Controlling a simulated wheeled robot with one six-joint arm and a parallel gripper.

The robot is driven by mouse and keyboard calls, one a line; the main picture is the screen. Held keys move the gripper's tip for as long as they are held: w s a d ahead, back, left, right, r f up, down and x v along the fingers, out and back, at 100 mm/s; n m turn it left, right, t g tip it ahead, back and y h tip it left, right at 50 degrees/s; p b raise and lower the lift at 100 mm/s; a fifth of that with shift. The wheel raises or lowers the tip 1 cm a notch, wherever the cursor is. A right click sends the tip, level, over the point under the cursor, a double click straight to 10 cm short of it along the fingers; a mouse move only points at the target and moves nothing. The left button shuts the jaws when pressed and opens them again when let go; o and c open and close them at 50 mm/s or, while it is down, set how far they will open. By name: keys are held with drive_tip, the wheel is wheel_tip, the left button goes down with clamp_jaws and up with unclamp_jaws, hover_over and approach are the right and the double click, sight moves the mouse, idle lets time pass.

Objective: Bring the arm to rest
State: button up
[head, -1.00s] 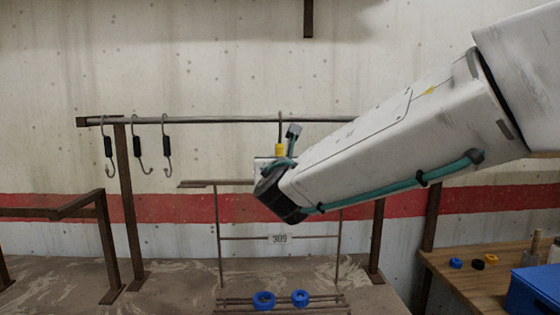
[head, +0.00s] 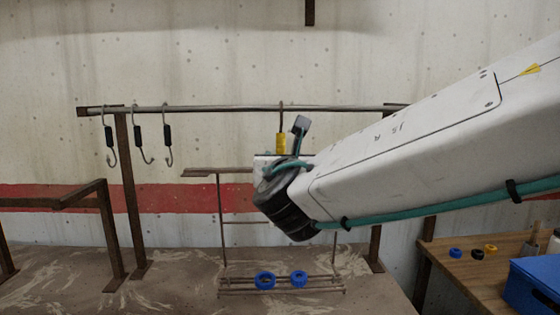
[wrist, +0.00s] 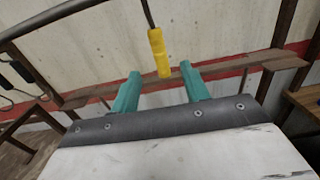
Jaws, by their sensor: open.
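My gripper (wrist: 160,88) is open, its two teal fingers apart and nothing between the tips. A hook with a yellow grip (wrist: 158,52) shows just beyond the fingers in the wrist view. In the head view the yellow-gripped hook (head: 281,143) hangs from the metal rail (head: 230,108), just above my wrist. My fingers are hidden behind my wrist there. A rusty rack frame (head: 221,235) is below the rail, with blue rings (head: 265,281) on its lower bars. Whether the hook bears this frame is hidden by my arm.
Several black-gripped hooks (head: 139,136) hang at the rail's left. A rusty bench frame (head: 105,225) stands at the left. At the right, a wooden table (head: 465,267) holds a blue bin (head: 532,288) and small rings. The concrete wall is close behind.

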drive_tip(key=s+d+f+m+g+h, duration=0.4)
drive_tip(key=s+d+f+m+g, duration=0.15)
drive_tip(key=d+m, duration=0.35)
drive_tip(key=s+d+f+m+g+h, duration=0.35)
drive_tip(key=d+f+m, duration=0.25)
drive_tip(key=d+m, duration=0.35)
drive_tip(key=s+d+f+m+g+y, duration=0.2)
drive_tip(key=s+f+m+g+y, duration=0.1)
drive_tip(key=s+m, duration=0.5)
drive_tip(key=s+d+f+m+g+y, duration=0.2)
drive_tip(key=s+f+m+g+y, duration=0.2)
drive_tip(key=s+m, duration=0.5)
drive_tip(key=s, duration=0.4)
drive_tip(key=shift+s+d+g, duration=0.25)
drive_tip(key=shift+s+g, duration=0.15)
drive_tip(key=shift+y, duration=0.25)
